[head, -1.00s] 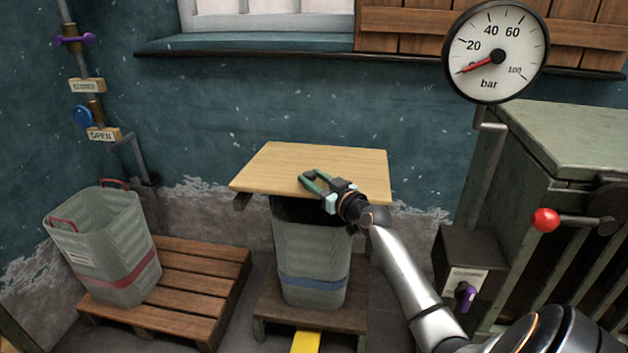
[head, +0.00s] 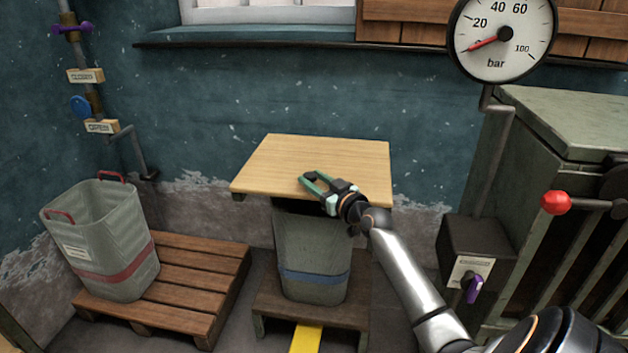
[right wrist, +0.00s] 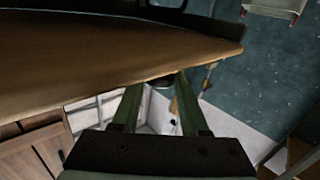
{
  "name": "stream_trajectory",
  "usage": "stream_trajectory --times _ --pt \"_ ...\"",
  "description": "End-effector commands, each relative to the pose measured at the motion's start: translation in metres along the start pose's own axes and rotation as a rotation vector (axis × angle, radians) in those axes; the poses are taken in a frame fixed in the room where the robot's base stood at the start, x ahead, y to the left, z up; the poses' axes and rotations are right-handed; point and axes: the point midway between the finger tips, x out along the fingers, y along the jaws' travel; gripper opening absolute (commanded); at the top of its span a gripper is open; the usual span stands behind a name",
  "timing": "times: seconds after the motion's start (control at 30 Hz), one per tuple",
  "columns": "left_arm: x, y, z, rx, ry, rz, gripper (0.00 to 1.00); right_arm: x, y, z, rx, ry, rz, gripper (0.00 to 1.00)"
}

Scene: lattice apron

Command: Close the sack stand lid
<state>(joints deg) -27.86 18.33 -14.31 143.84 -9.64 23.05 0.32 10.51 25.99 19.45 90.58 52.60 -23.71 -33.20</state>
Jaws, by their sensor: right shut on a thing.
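The sack stand lid (head: 345,155) is a pale wooden board over a grey sack (head: 313,250) with a blue band. It looks close to level, and its front edge hides most of the sack's mouth. My right gripper (head: 311,179) is at the lid's front right part, shut on the lid. In the right wrist view the lid's edge (right wrist: 110,80) crosses at the fingertips (right wrist: 158,82); the exact grip is hard to see. The stand's wooden base (head: 268,303) is below the sack. My left gripper is not in view.
A second grey sack (head: 110,250) with a red band stands on a wooden pallet (head: 205,280) at the left. A green cabinet (head: 540,200) with a red-knobbed lever (head: 556,202) and a box with a purple handle (head: 473,290) are at the right.

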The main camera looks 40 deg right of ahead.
Motion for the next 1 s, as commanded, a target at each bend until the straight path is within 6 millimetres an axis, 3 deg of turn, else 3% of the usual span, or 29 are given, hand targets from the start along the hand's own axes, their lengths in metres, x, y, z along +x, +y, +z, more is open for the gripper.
stream_trajectory --times 0.03,0.27,0.67,1.0 --pt "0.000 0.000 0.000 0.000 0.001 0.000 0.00 -0.001 -0.003 0.013 0.002 -0.027 -0.008 0.47" --pt "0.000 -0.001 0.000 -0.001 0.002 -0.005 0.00 -0.001 -0.002 0.009 0.001 -0.018 -0.006 0.73" --pt "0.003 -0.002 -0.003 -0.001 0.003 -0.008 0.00 -0.008 -0.001 0.005 -0.001 -0.013 -0.004 0.73" --pt "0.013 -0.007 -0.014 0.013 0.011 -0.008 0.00 -0.058 -0.001 0.005 -0.003 -0.017 -0.005 0.73"
